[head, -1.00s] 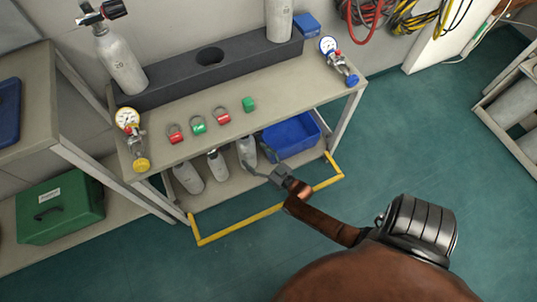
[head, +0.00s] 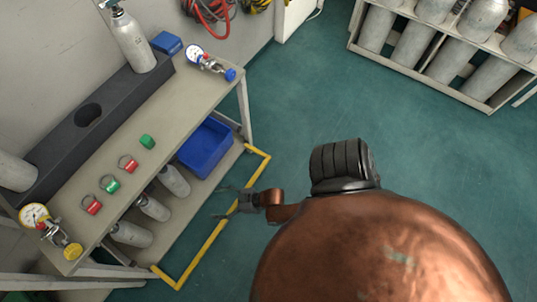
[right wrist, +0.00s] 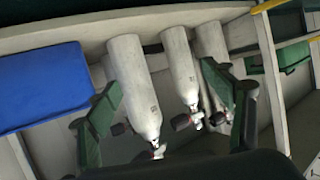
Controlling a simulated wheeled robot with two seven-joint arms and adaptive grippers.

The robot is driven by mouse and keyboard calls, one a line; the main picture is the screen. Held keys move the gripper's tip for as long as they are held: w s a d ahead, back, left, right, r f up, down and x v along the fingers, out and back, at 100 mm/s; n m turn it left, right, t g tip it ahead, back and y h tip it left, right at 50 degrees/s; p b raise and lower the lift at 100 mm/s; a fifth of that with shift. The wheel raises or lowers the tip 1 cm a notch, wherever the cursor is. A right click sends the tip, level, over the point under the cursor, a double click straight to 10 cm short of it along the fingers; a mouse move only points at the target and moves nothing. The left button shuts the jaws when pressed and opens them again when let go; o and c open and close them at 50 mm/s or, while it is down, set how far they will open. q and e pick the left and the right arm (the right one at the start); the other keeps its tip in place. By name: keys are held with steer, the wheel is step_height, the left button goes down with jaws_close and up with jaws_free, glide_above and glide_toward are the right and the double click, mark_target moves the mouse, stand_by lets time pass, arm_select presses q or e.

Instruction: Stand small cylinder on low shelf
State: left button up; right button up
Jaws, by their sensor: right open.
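Three small grey cylinders stand in a row on the low shelf (head: 170,222) of the bench. One (head: 174,181) is nearest the blue bin, one (head: 153,207) is in the middle and one (head: 132,235) is farthest from the bin. The upper shelf hides part of them in the head view. My right gripper (head: 222,201) is open and empty, in front of the low shelf and apart from the cylinders. In the right wrist view, its spread fingers (right wrist: 160,78) frame the cylinder nearest the bin (right wrist: 135,85), with black-knobbed valves showing. My left gripper is not in view.
A blue bin (head: 206,146) sits on the low shelf beside the cylinders. A yellow floor frame (head: 205,246) borders the shelf's front. The green floor to the right is open, with a cylinder rack (head: 430,55) beyond.

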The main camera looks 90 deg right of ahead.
steer(key=s+a+r+g+y, duration=0.1)
steer(key=s+a+g, duration=0.3)
steer(key=s+a, duration=0.3)
steer(key=s+a+r+n+g+y, duration=0.1)
steer(key=s+a+g, duration=0.3)
steer(key=s+a, duration=0.4)
steer(key=s+r+y, duration=0.1)
steer(key=s, duration=0.6)
steer(key=shift+s, duration=0.35)
